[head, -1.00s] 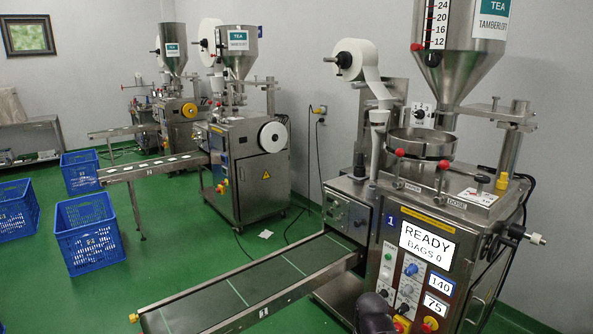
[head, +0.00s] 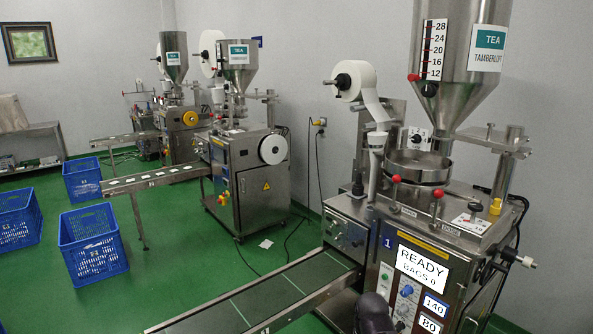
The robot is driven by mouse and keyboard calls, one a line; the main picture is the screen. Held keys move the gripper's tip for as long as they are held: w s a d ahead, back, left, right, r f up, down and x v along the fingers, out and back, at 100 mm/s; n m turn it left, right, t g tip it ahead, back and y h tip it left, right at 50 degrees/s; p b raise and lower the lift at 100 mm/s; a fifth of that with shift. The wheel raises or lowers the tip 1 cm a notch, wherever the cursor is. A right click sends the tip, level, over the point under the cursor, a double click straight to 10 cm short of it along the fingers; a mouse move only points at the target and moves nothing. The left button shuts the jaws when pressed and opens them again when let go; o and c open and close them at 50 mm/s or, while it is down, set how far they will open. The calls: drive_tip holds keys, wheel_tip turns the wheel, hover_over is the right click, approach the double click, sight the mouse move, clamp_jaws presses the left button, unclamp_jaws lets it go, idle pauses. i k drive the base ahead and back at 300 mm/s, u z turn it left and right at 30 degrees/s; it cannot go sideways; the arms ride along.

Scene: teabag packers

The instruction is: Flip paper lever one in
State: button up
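Machine one (head: 375,240) stands at the right, marked with a blue "1" and a screen reading READY, BAGS 0. Its paper lever (head: 396,180) has a red ball knob and stands roughly upright on the top deck, in front of the round steel pan. A second red-knobbed lever, the dose lever (head: 438,193), stands to its right. A dark rounded part, apparently my gripper (head: 373,312), shows at the bottom edge, below and apart from the levers. Its fingers cannot be made out.
A conveyor (head: 270,293) runs to the lower left from machine one. Above the deck are a white paper roll (head: 355,80) and a steel hopper (head: 462,60). Two more packers stand behind, left. Blue crates (head: 93,240) sit on the green floor at left.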

sight(395, 179)
drive_tip(key=z, duration=0.15)
drive_tip(key=i, duration=0.95)
drive_tip(key=z, duration=0.35)
